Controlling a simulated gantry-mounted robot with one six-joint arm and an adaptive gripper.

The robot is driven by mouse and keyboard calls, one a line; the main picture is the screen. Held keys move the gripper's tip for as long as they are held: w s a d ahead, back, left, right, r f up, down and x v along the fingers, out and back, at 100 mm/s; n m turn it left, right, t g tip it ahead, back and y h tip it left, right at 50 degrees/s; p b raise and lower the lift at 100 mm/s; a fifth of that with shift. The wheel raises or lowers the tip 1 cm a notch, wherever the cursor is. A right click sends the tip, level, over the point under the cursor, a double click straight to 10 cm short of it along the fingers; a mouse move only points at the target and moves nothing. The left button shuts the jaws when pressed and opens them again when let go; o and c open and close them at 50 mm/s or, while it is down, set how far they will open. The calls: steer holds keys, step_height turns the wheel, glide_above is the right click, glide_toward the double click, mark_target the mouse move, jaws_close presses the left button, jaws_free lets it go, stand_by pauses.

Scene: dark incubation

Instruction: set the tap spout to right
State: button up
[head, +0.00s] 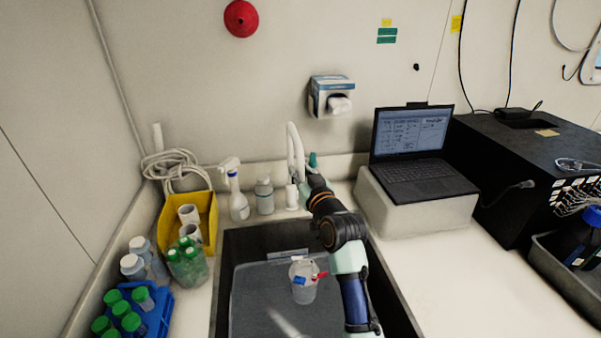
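The tap spout (292,146) is a tall white arch behind the sink's back edge, left of my arm. It rises above a white base (292,197). Its lower right part meets the end of my arm in the picture, so I cannot tell exactly which way the outlet points. My gripper (301,178) is at the spout, at the far end of my arm. It is small and partly hidden by my wrist. I cannot tell whether its fingers touch the spout or are open or shut.
The dark sink (224,290) holds a clear beaker (303,290) with coloured items. A laptop (415,172) sits on a white block (430,220) at right. The counter's right front is clear.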

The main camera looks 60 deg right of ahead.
jaws_close()
